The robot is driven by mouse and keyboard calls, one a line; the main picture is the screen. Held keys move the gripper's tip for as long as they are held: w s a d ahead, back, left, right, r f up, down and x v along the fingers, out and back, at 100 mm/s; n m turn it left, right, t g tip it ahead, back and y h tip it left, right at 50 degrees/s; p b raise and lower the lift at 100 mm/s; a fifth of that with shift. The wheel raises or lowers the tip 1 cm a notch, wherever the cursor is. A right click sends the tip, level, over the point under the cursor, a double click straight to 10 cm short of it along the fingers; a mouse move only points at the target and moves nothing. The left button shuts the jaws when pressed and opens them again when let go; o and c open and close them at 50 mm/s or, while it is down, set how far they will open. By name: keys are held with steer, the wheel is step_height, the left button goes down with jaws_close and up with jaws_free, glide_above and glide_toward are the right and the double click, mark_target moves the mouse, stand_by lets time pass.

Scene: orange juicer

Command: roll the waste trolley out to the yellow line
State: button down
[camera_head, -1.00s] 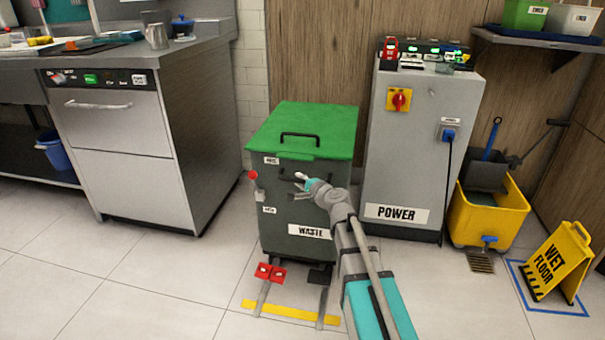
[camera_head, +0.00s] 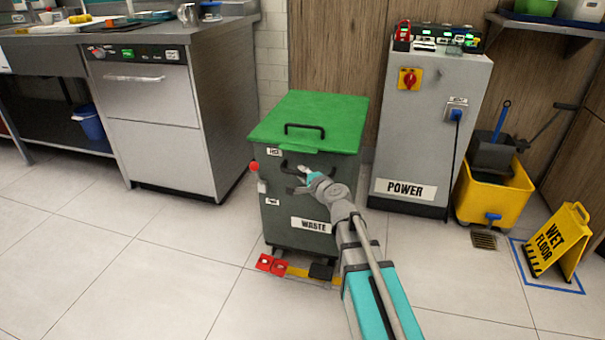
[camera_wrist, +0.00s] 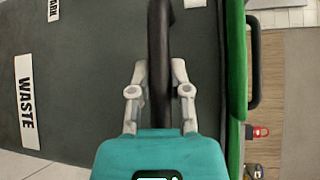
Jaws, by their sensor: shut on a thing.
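The waste trolley (camera_head: 310,215) is a dark green bin with a bright green lid and a "WASTE" label. It stands upright in the middle of the head view. My gripper (camera_head: 303,180) is at its front, shut on the black front handle (camera_head: 291,170). In the wrist view the fingers of my gripper (camera_wrist: 159,78) sit on both sides of the dark handle bar (camera_wrist: 160,30).
A grey power cabinet (camera_head: 425,140) stands to the right of the trolley, and a steel dishwasher unit (camera_head: 155,130) to the left. A yellow mop bucket (camera_head: 490,200) and a wet floor sign (camera_head: 558,240) are further right. The floor in front left (camera_head: 120,275) is clear.

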steer(key=shift+s+d, duration=0.1)
steer(key=c, duration=0.6)
jaws_free()
